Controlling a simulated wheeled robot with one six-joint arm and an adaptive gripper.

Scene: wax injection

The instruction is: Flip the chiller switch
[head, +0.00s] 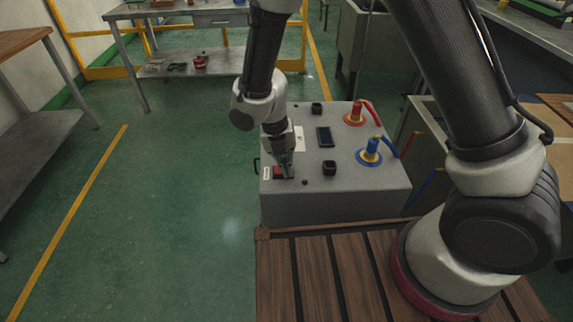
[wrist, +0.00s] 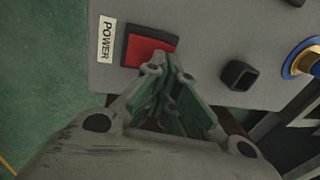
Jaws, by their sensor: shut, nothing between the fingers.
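The chiller is a grey box (head: 340,200) in front of my wooden deck. Its red switch (head: 278,171) sits at the left front of its top. In the wrist view the red switch (wrist: 150,50) lies in a black frame beside a white POWER label (wrist: 106,40). My gripper (head: 287,172) points down at the switch's right side. In the wrist view my gripper (wrist: 168,62) is shut and empty, its tips at the lower right edge of the switch. I cannot tell whether the tips touch it.
The chiller top also bears a red fitting (head: 355,114), a blue fitting (head: 370,152), a dark display (head: 325,137) and black knobs (head: 329,168). A metal table (head: 205,20) stands at the back. Green floor (head: 160,200) is clear on the left.

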